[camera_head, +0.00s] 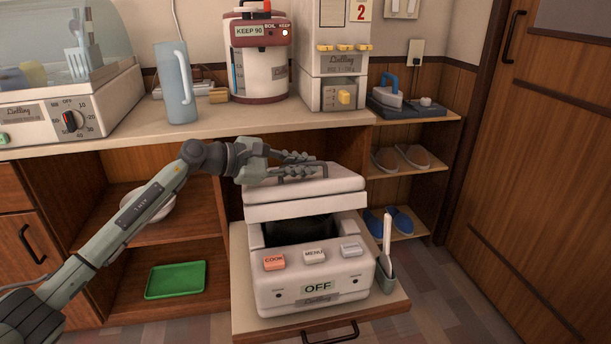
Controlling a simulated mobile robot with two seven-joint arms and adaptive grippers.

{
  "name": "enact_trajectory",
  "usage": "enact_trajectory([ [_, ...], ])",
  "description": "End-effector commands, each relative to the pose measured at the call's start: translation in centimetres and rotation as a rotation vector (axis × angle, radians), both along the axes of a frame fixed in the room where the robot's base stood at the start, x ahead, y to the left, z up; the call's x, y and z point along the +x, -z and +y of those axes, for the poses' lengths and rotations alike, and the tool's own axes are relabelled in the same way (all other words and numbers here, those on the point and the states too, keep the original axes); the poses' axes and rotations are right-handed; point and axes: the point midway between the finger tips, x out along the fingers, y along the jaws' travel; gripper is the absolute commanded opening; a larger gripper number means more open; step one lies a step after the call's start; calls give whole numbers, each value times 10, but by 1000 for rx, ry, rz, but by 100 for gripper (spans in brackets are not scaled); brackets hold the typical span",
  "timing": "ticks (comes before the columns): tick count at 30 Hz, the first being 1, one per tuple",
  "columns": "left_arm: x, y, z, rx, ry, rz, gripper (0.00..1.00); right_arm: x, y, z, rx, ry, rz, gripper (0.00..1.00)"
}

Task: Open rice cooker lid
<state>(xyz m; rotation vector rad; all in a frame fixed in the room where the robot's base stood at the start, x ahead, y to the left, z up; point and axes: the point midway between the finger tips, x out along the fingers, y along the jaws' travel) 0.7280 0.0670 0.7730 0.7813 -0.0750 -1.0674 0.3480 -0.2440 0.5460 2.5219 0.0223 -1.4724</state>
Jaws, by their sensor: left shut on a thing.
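The white rice cooker (315,288) stands on a pulled-out shelf below the counter. Its front has COOK, MENU and a third button, with an OFF display below them. The lid (310,205) is partly raised, and a dark gap shows the pot (300,230) inside. My left gripper (300,165) comes in from the left at the top of the lid. Its fingers are shut on the lid's dark handle (312,172). The lid's hinge at the back is hidden. My right gripper is not in view.
The counter (225,130) above holds a blue-grey pitcher (176,85), a red and white water boiler (259,60) and a dish dryer (70,105). A rice paddle in a holder (385,275) is at the cooker's right side. A green tray (175,280) lies low at left.

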Motion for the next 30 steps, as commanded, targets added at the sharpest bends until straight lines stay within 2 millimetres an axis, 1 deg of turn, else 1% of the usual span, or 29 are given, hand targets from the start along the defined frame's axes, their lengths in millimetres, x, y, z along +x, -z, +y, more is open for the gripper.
enact_trajectory([
  [1,5,-9,2,-8,-1,27,0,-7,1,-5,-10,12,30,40],
  [4,14,-20,5,-29,-1,91,0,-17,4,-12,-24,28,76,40],
  [6,21,-26,7,-43,-1,134,0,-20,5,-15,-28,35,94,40],
  [11,32,-37,10,-69,-2,208,0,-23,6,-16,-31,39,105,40],
  [18,40,-44,13,-87,0,268,0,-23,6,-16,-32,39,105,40],
  [30,42,-45,14,-90,0,277,0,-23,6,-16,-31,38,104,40],
])
